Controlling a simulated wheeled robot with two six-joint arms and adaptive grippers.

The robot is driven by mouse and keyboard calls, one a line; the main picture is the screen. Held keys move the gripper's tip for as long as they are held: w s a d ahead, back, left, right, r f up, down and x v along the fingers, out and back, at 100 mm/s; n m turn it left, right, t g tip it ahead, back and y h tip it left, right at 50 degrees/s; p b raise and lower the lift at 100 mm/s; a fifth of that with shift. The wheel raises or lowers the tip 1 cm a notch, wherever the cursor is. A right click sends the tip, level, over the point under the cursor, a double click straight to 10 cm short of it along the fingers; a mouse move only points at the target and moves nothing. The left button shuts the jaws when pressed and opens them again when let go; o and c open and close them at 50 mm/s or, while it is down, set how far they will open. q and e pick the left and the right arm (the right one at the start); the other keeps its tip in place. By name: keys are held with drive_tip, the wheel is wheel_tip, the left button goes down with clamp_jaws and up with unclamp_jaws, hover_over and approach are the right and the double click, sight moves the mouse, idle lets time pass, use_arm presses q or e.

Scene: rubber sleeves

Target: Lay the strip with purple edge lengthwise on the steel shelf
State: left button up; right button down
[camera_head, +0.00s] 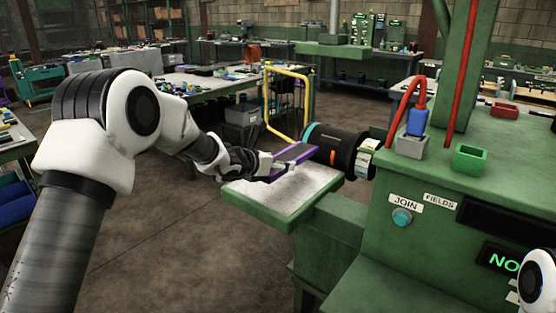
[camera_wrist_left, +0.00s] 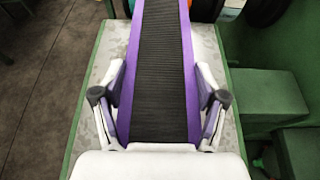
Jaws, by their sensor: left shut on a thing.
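The strip with purple edge (camera_head: 294,153) is a long black ribbed band with purple along both sides, as the left wrist view (camera_wrist_left: 160,70) shows. My left gripper (camera_head: 274,170) is shut across its width, one finger at each purple edge. The strip points away from the gripper, over the steel shelf (camera_head: 285,195), a grey plate with a green rim that also shows in the left wrist view (camera_wrist_left: 88,140). The strip runs along the shelf's length; I cannot tell whether it touches the surface. The strip's far end is out of the wrist view. My right gripper is out of view.
A yellow bent rail (camera_head: 306,100) rises behind the shelf. The green machine with a JOIN button (camera_head: 402,217) is on the right. Floor is open to the left of the shelf.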

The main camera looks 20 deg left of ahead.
sight(273, 182)
use_arm(q)
drive_tip(key=shift+w+f, duration=0.1)
drive_tip(key=shift+f, duration=0.1)
drive_tip(key=shift+w+a+f+b, duration=0.1)
drive_tip(key=shift+a+f+b, duration=0.15)
drive_tip(key=shift+f+b, duration=0.5)
drive_tip(key=shift+w+a+f+b, duration=0.1)
drive_tip(key=shift+a+f+b, duration=0.1)
drive_tip(key=shift+f+b, duration=0.5)
drive_tip(key=shift+a+f+b, duration=0.25)
drive_tip(key=shift+f+b, duration=0.45)
drive_tip(key=shift+b, duration=0.05)
drive_tip(key=o, duration=1.2)
drive_tip(key=shift+s, duration=0.1)
